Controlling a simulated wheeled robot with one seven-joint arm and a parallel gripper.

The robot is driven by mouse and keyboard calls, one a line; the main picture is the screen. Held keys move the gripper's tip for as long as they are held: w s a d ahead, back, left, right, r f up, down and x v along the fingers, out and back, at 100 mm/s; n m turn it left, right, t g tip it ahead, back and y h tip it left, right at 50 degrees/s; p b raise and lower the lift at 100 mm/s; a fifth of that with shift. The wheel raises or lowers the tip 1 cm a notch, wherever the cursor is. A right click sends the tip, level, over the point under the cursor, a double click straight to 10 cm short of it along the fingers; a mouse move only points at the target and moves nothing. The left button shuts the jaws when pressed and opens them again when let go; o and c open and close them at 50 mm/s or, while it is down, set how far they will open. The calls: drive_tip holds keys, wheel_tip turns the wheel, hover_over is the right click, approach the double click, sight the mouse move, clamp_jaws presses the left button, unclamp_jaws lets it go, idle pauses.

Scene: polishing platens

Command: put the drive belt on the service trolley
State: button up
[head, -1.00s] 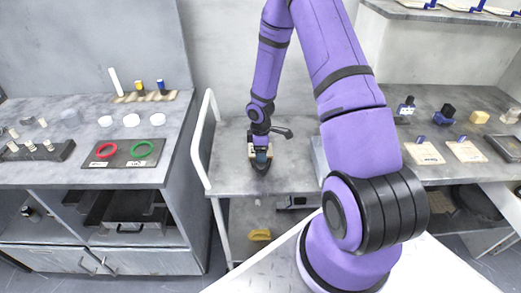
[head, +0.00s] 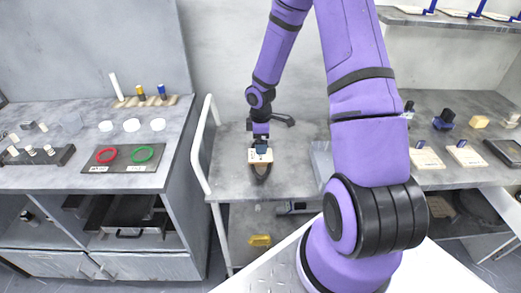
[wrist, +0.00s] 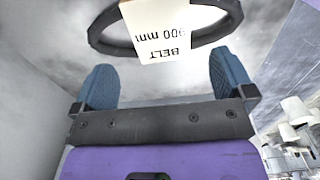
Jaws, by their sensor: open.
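The drive belt is a dark loop with a white tag, lying on the top of the service trolley (head: 228,178); in the head view the belt (head: 261,174) shows just in front of my gripper (head: 260,146). In the wrist view the belt (wrist: 105,40) shows its tag, which reads "BELT 900 mm". My gripper (wrist: 163,68) has its blue fingers wide apart with nothing between them. The belt is beyond the fingertips and looks clear of them.
A left bench (head: 60,178) holds a board with a red ring (head: 107,156) and a green ring (head: 142,154). The trolley's white rail (head: 201,150) stands at its left. A yellow item (head: 260,240) is on the lower shelf. A right bench (head: 445,180) holds several small items.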

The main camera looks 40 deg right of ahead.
drive_tip(key=s+a+r+m+t+h, duration=0.1)
drive_tip(key=s+a+r+m, duration=0.1)
drive_tip(key=r, duration=0.7)
drive_tip(key=s+a+r+m, duration=0.2)
drive_tip(key=s+r, duration=0.1)
drive_tip(key=r, duration=0.6)
drive_tip(key=s+a+r+m+t+h, duration=0.1)
drive_tip(key=s+a+r, duration=0.1)
drive_tip(key=r, duration=0.7)
drive_tip(key=s+a+r+m+t+y, duration=0.1)
drive_tip(key=s+a+r+m, duration=0.2)
drive_tip(key=s+r, duration=0.3)
drive_tip(key=s+a+r+m+t+y, duration=0.1)
drive_tip(key=s+r, duration=0.5)
drive_tip(key=s, duration=0.7)
drive_tip(key=a+m+t, duration=0.1)
drive_tip(key=a+m, duration=0.1)
drive_tip(key=shift+a+r, duration=0.15)
drive_tip(key=shift+a, duration=0.25)
